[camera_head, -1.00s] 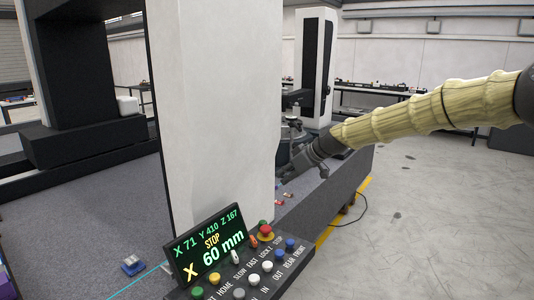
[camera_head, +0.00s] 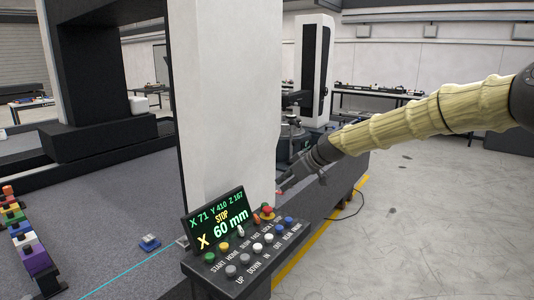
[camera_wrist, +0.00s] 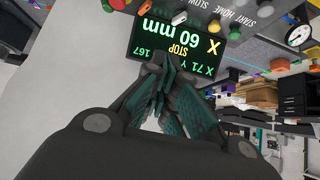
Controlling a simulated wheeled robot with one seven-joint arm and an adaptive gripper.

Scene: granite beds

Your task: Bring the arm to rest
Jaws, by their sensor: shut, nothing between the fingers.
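My arm, in a pale ribbed sleeve, reaches in from the right in the head view. My gripper (camera_head: 286,187) is at its lower left end, in front of the white column's right edge and above the control panel. In the wrist view my gripper (camera_wrist: 165,72) has its dark green fingers together with nothing held between them. The control panel (camera_head: 232,262) has coloured buttons and a red knob. Its display (camera_head: 216,224) reads STOP, X 60 mm and X 71 Y 410 Z 167. The display also shows upside down in the wrist view (camera_wrist: 178,45), beyond the fingertips.
A white column (camera_head: 225,100) stands on the grey granite bed (camera_head: 110,215). Several coloured blocks (camera_head: 28,240) stand in a row at the left, and a small blue block (camera_head: 149,243) lies on the bed. The floor (camera_head: 420,230) at the right is clear.

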